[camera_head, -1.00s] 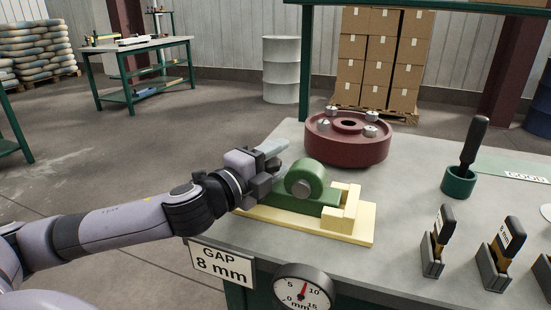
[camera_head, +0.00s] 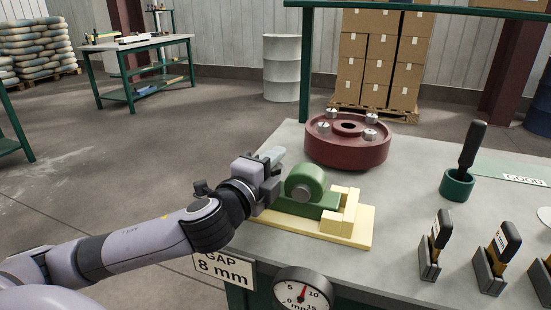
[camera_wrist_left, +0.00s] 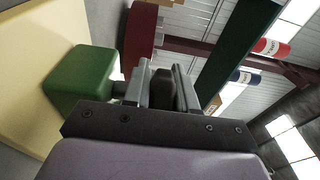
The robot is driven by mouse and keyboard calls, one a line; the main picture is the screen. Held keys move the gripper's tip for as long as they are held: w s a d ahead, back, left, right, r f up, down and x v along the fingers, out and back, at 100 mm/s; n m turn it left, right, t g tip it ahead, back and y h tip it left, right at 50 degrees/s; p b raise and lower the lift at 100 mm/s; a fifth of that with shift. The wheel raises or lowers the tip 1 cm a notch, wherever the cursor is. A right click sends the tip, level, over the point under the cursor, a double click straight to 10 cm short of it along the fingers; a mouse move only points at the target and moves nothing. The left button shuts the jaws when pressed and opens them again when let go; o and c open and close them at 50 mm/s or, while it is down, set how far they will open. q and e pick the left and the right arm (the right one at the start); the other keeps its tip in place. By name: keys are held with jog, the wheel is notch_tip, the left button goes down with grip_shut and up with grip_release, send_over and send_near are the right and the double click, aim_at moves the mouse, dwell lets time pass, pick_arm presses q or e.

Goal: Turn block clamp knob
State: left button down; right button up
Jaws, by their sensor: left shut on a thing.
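The block clamp has a green body with a round green part (camera_head: 305,182) and a grey metal centre, on a cream base (camera_head: 330,235) with a stepped cream block (camera_head: 345,210) at its right end. My left gripper (camera_head: 272,172) is at the clamp's left end. In the left wrist view my left gripper (camera_wrist_left: 162,90) is shut on a dark knob (camera_wrist_left: 162,84) between its two grey fingers. The green clamp part (camera_wrist_left: 80,80) shows just left of the fingers. In the head view the gripper hides the knob. My right gripper is out of view.
A dark red flanged wheel (camera_head: 346,150) with silver bolts stands behind the clamp. A dial gauge (camera_head: 302,290) and a "GAP 8 mm" sign (camera_head: 224,266) are at the table's front edge.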

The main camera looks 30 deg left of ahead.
pick_arm(q)
jog(key=n+y, duration=0.1)
jog(key=y, duration=0.1)
jog(key=n+g+y+p, duration=0.1)
jog(key=n+y, duration=0.1)
jog(key=shift+a+y+p, duration=0.2)
jog(key=shift+y+p, duration=0.1)
jog(key=shift+n+y, duration=0.3)
jog(key=shift+y, duration=0.1)
jog(key=shift+s+a+g, duration=0.1)
jog(key=shift+g, duration=0.2)
jog(key=c, duration=1)
grip_release()
jog(key=shift+s, duration=0.1)
jog(key=shift+v, duration=3.5)
